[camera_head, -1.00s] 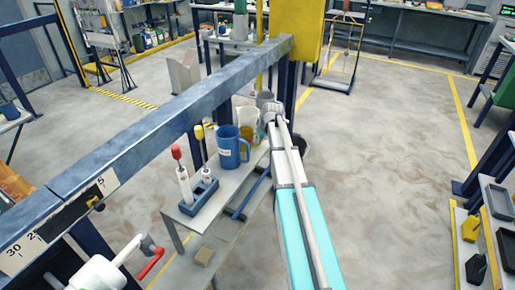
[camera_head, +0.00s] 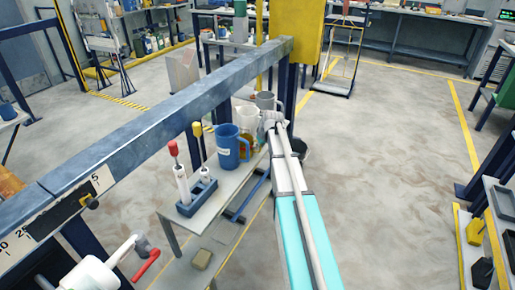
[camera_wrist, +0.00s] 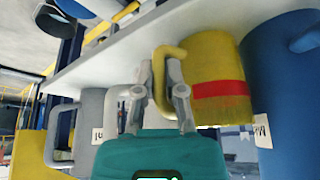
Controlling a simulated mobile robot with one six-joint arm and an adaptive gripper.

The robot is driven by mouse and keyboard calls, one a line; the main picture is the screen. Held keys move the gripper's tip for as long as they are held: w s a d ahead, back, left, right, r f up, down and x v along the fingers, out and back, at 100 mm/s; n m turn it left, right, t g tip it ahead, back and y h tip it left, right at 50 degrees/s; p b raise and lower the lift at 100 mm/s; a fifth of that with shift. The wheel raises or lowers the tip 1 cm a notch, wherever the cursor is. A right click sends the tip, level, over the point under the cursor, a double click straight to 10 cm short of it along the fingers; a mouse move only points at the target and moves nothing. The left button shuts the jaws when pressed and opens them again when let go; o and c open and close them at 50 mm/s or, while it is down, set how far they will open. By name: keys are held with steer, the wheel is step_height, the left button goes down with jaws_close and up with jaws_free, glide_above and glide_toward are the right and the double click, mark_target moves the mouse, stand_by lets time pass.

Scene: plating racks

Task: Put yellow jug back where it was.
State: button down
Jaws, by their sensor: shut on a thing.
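The yellow jug (camera_wrist: 218,85) with a red band shows in the wrist view, where the scene appears upside down. My gripper (camera_wrist: 163,72) is shut on its handle. The blue jug (camera_wrist: 285,95) is close beside it, and the grey jug (camera_wrist: 93,125) is on the other side. In the head view my gripper (camera_head: 270,124) is at the far end of the small bench (camera_head: 207,203), between the blue jug (camera_head: 228,150) and the grey jug (camera_head: 266,101). The yellow jug is hard to make out there. I cannot tell whether its base touches the bench.
A blue rack (camera_head: 198,197) with red-capped and yellow-capped tools stands at the near end of the bench. The floor to the right is open.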

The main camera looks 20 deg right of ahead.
steer(key=shift+f, duration=0.1)
steer(key=c, duration=0.7)
jaws_free()
steer(key=p+v, duration=1.1)
steer(key=v, duration=0.1)
stand_by(0.7)
